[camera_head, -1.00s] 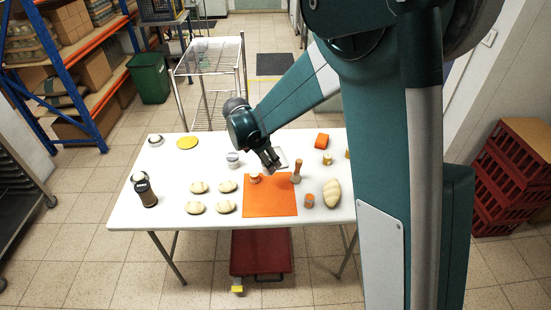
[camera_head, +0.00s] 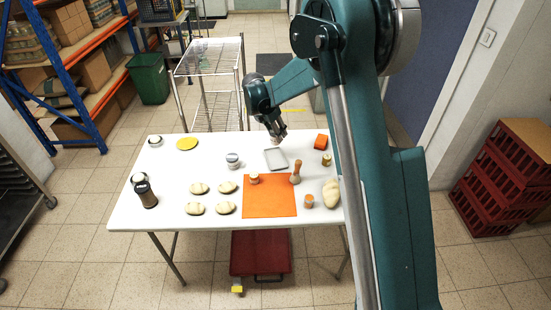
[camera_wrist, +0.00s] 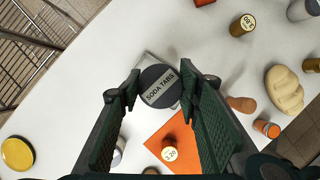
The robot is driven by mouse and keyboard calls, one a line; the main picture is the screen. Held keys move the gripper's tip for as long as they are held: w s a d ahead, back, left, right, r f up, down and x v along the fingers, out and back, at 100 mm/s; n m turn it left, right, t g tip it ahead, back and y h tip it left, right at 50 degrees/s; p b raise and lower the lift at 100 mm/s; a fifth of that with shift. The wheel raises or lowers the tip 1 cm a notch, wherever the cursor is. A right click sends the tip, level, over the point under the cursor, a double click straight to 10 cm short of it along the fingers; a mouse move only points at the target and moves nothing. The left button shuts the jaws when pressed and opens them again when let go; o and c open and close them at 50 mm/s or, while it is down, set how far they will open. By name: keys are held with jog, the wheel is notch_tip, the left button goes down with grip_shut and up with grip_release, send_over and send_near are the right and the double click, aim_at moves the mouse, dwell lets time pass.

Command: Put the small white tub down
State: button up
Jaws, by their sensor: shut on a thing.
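My gripper (camera_head: 277,137) is shut on a small tub with a dark lid (camera_wrist: 158,87) labelled "SODA TABS". In the wrist view the tub sits between the two fingers, and a bit of pale side shows below the lid. In the head view only a little of it shows under the fingers, near the back edge of the white table (camera_head: 165,205). A shallow grey tray (camera_head: 268,160) lies on the table just in front of the gripper. In the wrist view the tray (camera_wrist: 149,59) shows partly behind the tub. Whether the tub touches anything below is unclear.
A white jar with a grey lid (camera_head: 232,160) stands left of the tray. An orange mat (camera_head: 270,205) with a small jar (camera_head: 254,179) lies in front, a wooden pestle (camera_head: 296,172) at its corner. An orange block (camera_head: 321,142) and a jar (camera_head: 326,160) stand right.

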aim_at(275, 143)
jog(key=shift+f, duration=0.1)
jog(key=shift+f+b, duration=0.6)
jog(key=shift+f, duration=2.4)
jog(key=shift+f+b, duration=0.35)
jog(key=shift+f, duration=1.55)
jog(key=shift+f, duration=0.2)
jog(key=o, duration=1)
jog(key=shift+r, duration=0.2)
jog(key=shift+p+v, duration=0.95)
jog(key=shift+v, duration=5.05)
